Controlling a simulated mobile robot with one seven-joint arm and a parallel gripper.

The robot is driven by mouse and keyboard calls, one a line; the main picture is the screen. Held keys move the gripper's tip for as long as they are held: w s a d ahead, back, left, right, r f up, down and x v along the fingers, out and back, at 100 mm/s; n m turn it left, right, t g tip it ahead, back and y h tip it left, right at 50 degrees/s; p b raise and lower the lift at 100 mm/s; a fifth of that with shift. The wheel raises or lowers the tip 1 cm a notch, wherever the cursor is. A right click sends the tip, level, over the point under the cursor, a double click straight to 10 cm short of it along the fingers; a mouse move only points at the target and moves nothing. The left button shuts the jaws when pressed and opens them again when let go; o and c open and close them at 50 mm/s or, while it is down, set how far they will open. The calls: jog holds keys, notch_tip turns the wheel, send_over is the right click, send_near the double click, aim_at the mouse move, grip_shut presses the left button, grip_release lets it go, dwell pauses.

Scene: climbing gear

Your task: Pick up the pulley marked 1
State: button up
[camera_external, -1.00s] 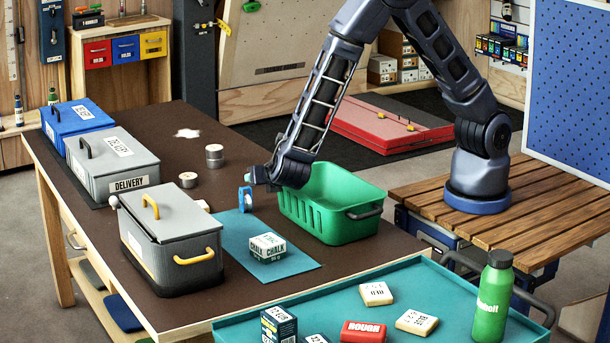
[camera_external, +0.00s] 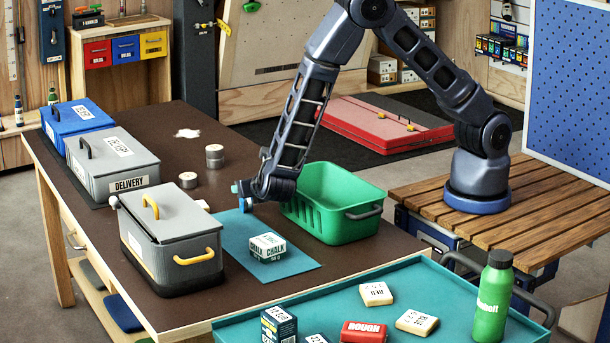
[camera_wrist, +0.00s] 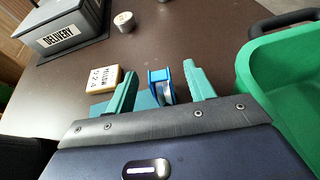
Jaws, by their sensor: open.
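A blue pulley (camera_wrist: 160,86) with a pale wheel stands between my two teal fingertips in the wrist view; no mark on it is readable. In the external view the pulley (camera_external: 246,205) shows as a small blue patch under my gripper, mostly hidden. My gripper (camera_external: 243,190) is low over the far end of the teal mat (camera_external: 288,262). In the wrist view my gripper (camera_wrist: 162,88) is open, with one finger on each side of the pulley and a gap at the left finger.
A green crate (camera_external: 362,227) stands close right of my gripper. A cream block (camera_wrist: 104,79) lies left of the fingers. A grey lidded box (camera_external: 170,245), a chalk box (camera_external: 267,248) and round tins (camera_external: 214,155) stand on the brown table (camera_external: 150,125).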

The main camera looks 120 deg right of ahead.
jog(key=x, duration=0.4)
jog(key=shift+w+f, duration=0.1)
jog(key=shift+f, duration=0.05)
jog(key=c, duration=1.1)
